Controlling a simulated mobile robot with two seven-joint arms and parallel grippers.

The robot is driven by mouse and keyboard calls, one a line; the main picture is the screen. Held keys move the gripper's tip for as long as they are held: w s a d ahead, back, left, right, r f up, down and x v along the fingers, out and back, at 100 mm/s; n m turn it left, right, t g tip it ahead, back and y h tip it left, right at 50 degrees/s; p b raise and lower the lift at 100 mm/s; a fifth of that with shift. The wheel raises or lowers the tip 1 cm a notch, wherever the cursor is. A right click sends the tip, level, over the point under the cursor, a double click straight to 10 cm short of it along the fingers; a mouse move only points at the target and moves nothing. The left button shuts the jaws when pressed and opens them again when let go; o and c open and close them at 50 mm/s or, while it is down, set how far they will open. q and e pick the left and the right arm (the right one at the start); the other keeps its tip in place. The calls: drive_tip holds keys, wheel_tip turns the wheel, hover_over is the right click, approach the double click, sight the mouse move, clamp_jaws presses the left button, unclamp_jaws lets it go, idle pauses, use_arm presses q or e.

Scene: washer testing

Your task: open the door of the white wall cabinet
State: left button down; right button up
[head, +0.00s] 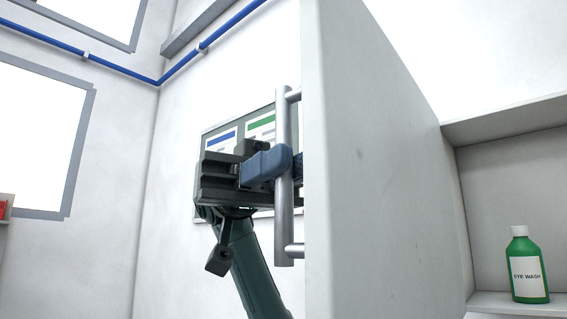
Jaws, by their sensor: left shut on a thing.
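The white cabinet door (385,170) stands open in the middle of the head view, swung out towards me, with its broad inner face showing. The cabinet (500,125) is at the right, and part of its inside shows. A grey vertical bar handle (284,235) is on the door's outer side, at the free edge. My left gripper (280,167) is shut on the handle near its middle, with blue fingers around the bar. One finger is partly hidden behind the handle. My right gripper is not in view.
A green eye wash bottle (527,265) stands on a shelf inside the cabinet at the right. A poster board (222,140) hangs on the wall behind my left gripper. A blue pipe (125,67) runs along the upper wall. A window (38,135) is at the left.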

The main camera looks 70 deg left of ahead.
use_arm(q)
drive_tip(key=c, duration=1.5)
unclamp_jaws()
drive_tip(key=a, duration=0.4)
drive_tip(key=s+a, duration=0.1)
drive_tip(key=a, duration=0.8)
drive_tip(key=shift+s, duration=0.25)
